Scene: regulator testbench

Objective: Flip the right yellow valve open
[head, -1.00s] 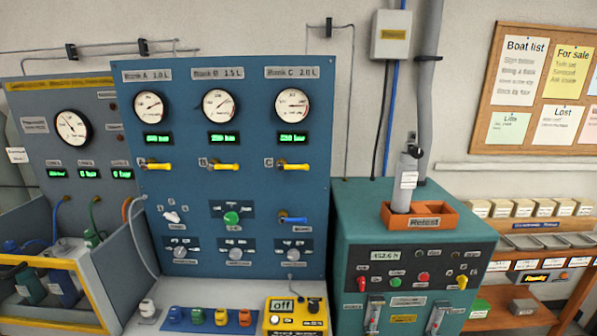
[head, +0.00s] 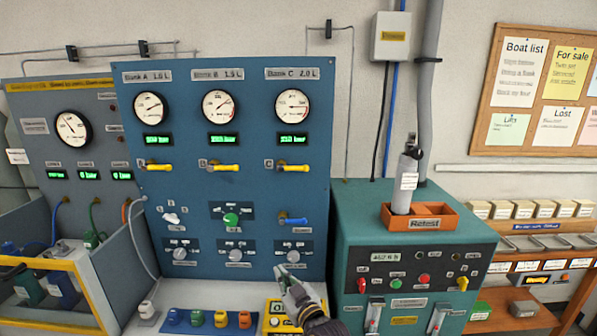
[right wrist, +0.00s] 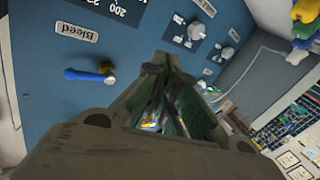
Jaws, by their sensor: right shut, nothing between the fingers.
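The right yellow valve (head: 294,167) is the handle of Bank C on the blue panel (head: 180,110), and its lever lies level, pointing right. Two like yellow valves sit to its left, for Bank B (head: 224,167) and Bank A (head: 158,167). My right gripper (head: 284,272) is in front of the panel's lower right, near the lowest right knob and well below the right yellow valve. Its fingers (right wrist: 170,90) are shut and empty in the right wrist view. The yellow valves do not show in that view. My left gripper is out of view.
A blue bleed lever (head: 293,220) sits between my right gripper and the yellow valve; it also shows in the right wrist view (right wrist: 85,74). A yellow meter (head: 276,312) stands below, partly hidden by my arm. A teal cabinet (head: 400,215) stands to the right.

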